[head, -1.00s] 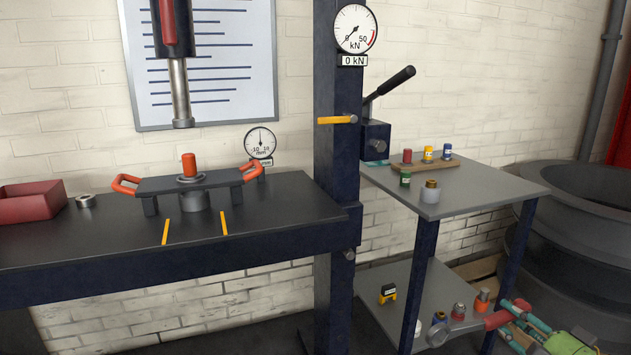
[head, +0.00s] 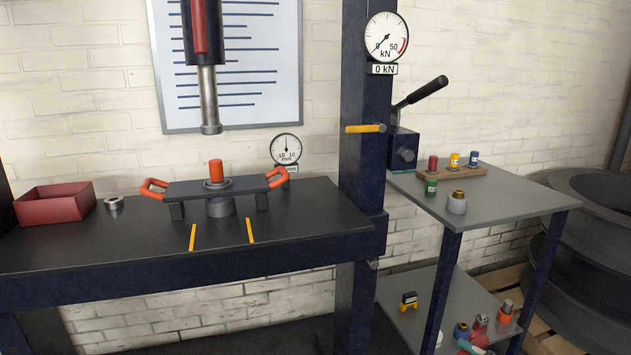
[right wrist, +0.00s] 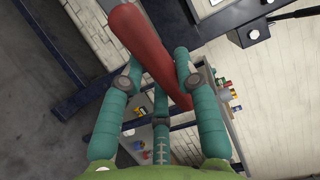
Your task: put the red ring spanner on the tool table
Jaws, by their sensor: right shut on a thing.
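The red ring spanner's handle (right wrist: 150,50) shows in the right wrist view, running from the top towards the centre. My right gripper (right wrist: 158,62) is shut on it, with teal fingers on both sides of the handle. The ring end is not visible. My left gripper is not in view.
On the tool table's top stand a wooden rack (head: 452,171) with small bottles, a green bottle (head: 431,187) and a grey pot (head: 456,205). Its front right is clear. The lower shelf (head: 405,330) holds several small items. The press column (head: 365,170) stands left.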

